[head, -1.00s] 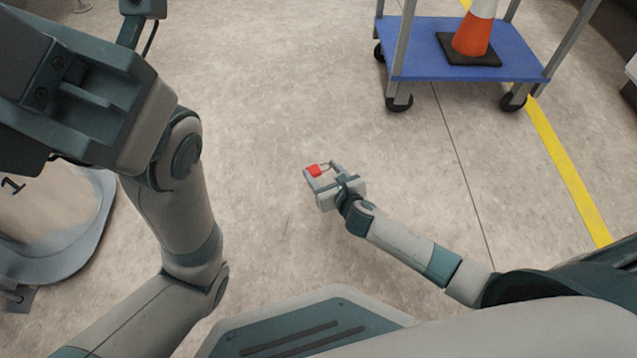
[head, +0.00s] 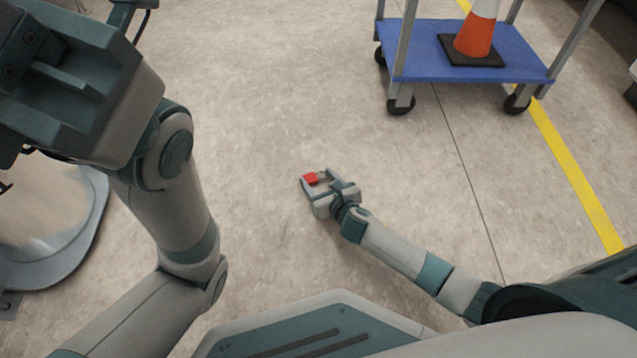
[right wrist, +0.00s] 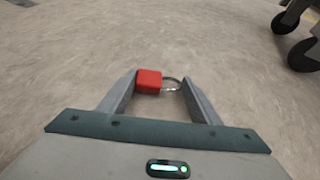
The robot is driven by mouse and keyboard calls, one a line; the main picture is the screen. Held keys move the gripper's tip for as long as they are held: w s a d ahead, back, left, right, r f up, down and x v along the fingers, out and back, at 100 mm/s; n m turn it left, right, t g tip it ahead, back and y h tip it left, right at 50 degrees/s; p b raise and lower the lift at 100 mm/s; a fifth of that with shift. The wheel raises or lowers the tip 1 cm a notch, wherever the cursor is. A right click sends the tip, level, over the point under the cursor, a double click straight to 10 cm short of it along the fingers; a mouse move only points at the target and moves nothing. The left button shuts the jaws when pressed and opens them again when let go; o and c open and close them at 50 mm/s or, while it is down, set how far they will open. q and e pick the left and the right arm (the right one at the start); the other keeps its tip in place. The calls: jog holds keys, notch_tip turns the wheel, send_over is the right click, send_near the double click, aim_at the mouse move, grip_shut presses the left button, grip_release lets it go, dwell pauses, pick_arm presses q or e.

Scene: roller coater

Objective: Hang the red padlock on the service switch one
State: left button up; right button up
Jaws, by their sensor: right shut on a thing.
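The red padlock (head: 311,179) is between the fingers of my right gripper (head: 318,180), held above the floor near the middle of the head view. In the right wrist view the padlock body (right wrist: 149,82) is against the left finger, and its metal shackle (right wrist: 173,84) points right towards the other finger. My right gripper (right wrist: 163,88) is shut on the padlock. My left arm fills the left of the head view, with its large upper part at the top left; its gripper fingers are not clearly seen. The service switch is not in view.
A blue cart (head: 430,58) with an orange and white cone (head: 474,38) stands at the top right, beside a yellow floor line (head: 575,165). A rounded grey-edged object (head: 45,230) is at the left. The middle floor is clear.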

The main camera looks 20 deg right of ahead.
jog(key=shift+f, duration=0.2)
jog(key=shift+f, duration=0.1)
jog(key=o, duration=1)
jog(key=shift+c, duration=0.2)
